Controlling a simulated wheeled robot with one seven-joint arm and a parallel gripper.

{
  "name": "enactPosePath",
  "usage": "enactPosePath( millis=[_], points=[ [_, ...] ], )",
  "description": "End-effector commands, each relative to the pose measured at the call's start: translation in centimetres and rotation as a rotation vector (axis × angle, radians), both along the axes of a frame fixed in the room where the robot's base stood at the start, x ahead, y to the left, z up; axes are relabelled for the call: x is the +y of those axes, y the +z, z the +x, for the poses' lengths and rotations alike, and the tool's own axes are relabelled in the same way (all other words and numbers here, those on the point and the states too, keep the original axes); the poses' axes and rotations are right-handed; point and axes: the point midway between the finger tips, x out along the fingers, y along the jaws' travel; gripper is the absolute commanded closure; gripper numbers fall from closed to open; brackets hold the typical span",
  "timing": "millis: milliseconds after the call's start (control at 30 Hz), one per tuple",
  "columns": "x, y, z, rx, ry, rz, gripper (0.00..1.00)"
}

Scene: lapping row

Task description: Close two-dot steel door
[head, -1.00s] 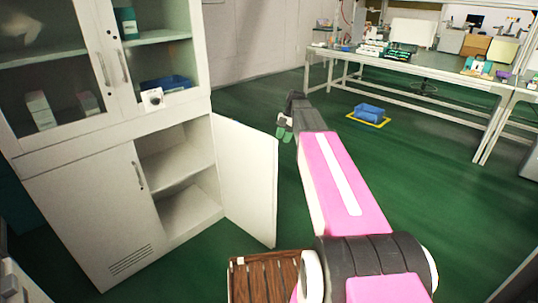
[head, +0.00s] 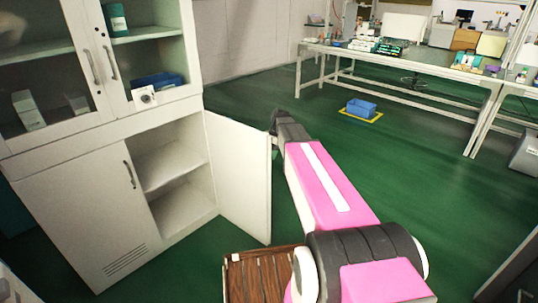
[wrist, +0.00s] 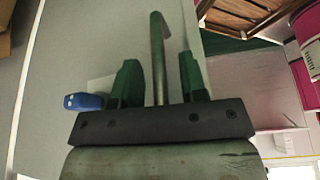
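The lower right door (head: 240,180) of the pale cabinet stands wide open, swung out toward the right. I cannot make out two dots on it. In the head view my gripper is at the outer side of this door, near its upper free edge, and its fingers are hidden. In the wrist view my gripper (wrist: 159,60) has its two green fingers apart. A metal bar handle (wrist: 158,45) stands between them, with a gap visible on each side. A pale flat surface (wrist: 85,40), seemingly the door face, lies behind.
The cabinet's lower left door (head: 90,215) is shut, and the open compartment's shelf (head: 170,165) looks empty. A blue bin (head: 361,107) sits on a yellow-marked floor patch. A long workbench (head: 400,68) stands at the back.

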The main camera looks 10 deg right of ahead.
Motion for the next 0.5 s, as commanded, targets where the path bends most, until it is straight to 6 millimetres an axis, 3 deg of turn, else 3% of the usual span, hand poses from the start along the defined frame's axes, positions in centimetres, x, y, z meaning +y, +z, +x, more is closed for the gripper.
enactPosePath(
  millis=[267,400,500],
  points=[
    [0.05,-0.11,-0.02,0.0,0.0,0.0,0.61],
    [0.06,-0.11,-0.01,0.0,0.0,0.0,1.0],
    [0.06,-0.1,0.0,0.0,0.0,0.0,1.0]
  ],
)
